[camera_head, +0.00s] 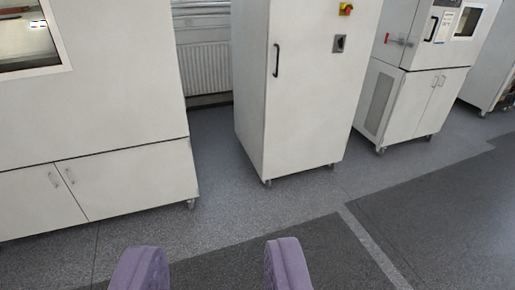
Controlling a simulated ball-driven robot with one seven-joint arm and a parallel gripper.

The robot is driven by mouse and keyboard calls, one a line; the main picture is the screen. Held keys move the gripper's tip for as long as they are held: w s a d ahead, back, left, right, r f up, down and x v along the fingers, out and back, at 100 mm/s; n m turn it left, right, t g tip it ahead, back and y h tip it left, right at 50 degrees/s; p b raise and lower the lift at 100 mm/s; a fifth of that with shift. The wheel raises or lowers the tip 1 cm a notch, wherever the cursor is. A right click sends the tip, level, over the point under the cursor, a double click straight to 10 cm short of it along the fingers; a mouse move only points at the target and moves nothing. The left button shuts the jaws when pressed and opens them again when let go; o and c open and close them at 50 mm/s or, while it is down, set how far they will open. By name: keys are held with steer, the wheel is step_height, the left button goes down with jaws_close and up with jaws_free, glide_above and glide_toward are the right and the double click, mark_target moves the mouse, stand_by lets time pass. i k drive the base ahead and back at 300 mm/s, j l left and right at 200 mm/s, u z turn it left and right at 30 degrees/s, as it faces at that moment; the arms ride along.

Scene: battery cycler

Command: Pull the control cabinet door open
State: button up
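The control cabinet (305,110) is a tall white box on casters in the upper middle of the view. Its door faces me and looks shut. A black vertical bar handle (277,60) sits near the door's left edge. A grey switch plate (339,44) and a red and yellow knob (346,9) are to the right of the handle. My gripper (210,268) shows as two purple fingers at the bottom edge. They are wide apart with only floor between them. The gripper is well short of the cabinet and touches nothing.
A large white cabinet (120,100) with a window stands at left. A white test chamber (420,85) on casters stands at right, another unit beyond it. A radiator (206,68) is on the back wall. The grey floor (250,215) before the control cabinet is clear.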

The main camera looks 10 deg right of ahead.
mark_target(313, 92)
steer(key=i+z, duration=0.4)
steer(key=i, duration=1.95)
steer(key=i+u, duration=0.1)
steer(key=i, duration=0.4)
steer(key=i+l+u, duration=0.1)
steer(key=i, duration=0.35)
steer(key=i+l+u, duration=0.1)
steer(key=i, duration=0.35)
steer(key=l, duration=0.05)
